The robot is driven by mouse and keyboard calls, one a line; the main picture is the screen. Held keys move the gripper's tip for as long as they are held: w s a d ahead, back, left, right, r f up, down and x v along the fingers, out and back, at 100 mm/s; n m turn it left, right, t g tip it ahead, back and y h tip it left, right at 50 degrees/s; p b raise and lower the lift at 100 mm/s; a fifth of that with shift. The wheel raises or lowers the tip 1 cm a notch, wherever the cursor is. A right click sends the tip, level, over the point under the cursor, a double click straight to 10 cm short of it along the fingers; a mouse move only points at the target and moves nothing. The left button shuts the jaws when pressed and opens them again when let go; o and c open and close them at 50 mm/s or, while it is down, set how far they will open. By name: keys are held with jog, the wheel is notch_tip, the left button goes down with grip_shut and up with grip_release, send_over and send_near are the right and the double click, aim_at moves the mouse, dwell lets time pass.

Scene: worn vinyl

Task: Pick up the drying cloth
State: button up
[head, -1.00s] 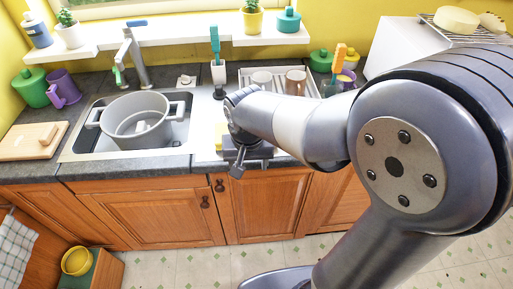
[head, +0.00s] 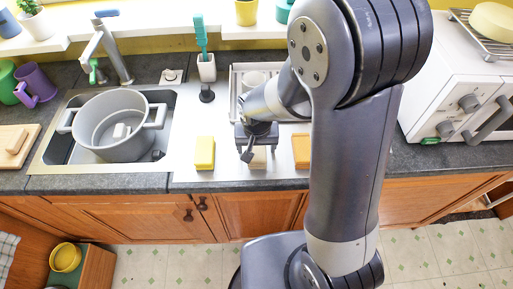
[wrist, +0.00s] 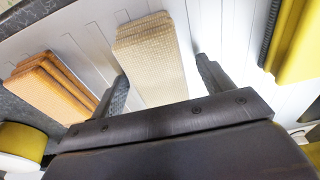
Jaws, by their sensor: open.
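A beige, waffle-textured folded cloth (wrist: 150,58) lies on the white ribbed drainboard, and I take it as the drying cloth. In the head view its front end (head: 257,159) shows just below my gripper, which hides the rest. My gripper (head: 257,148) points down over it. In the wrist view my gripper (wrist: 160,72) is open, with a finger at each side of the cloth's near end. The fingers are not closed on it. Whether they are level with the cloth or above it, I cannot tell.
A yellow sponge (head: 205,152) and an orange folded stack (head: 301,150) lie on either side of the cloth. A dish rack (head: 240,80) stands behind. A sink with a grey pot (head: 118,125) is at left, a white oven (head: 450,90) at right.

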jog(key=shift+c, duration=0.2)
jog(key=c, duration=1)
jog(key=shift+r, duration=0.1)
notch_tip(320, 180, up, 10)
jog(key=shift+f+b, duration=0.1)
jog(key=shift+b, duration=0.35)
jog(key=o, duration=0.4)
jog(key=shift+c, duration=1.6)
